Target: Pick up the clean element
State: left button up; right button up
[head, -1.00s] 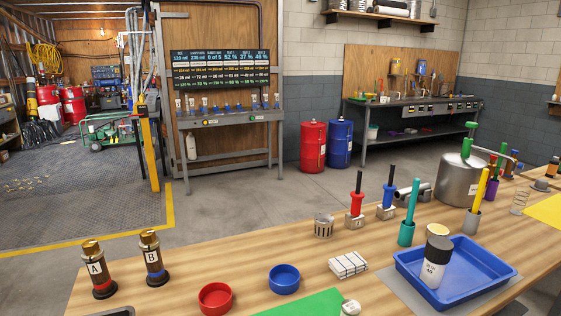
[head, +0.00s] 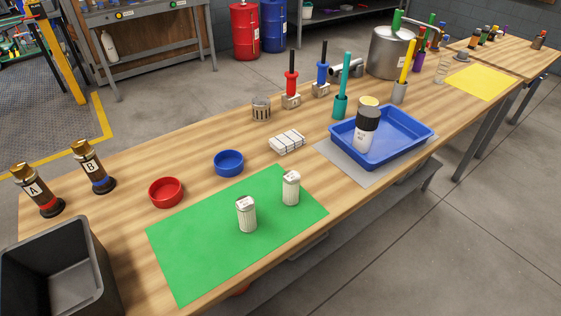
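Two white, ribbed cylindrical elements stand upright on a green mat (head: 185,262) on the wooden bench. The left element (head: 246,214) is nearer to me. The right element (head: 291,188) stands a little further back. A grey metal slotted element (head: 261,108) stands on bare wood behind the mat. I cannot tell from their surfaces which one is clean. Neither of my grippers is in view.
A red cup (head: 165,192) and a blue cup (head: 228,163) stand behind the mat. Bottles A (head: 38,191) and B (head: 93,167) and a dark bin (head: 55,270) are at left. A blue tray (head: 410,139) holding a black-topped bottle (head: 366,130) is at right.

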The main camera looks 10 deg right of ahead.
aim_at(291, 178)
jog(key=k+j+z, duration=0.15)
jog(key=k+z, duration=0.65)
jog(key=z, duration=0.2)
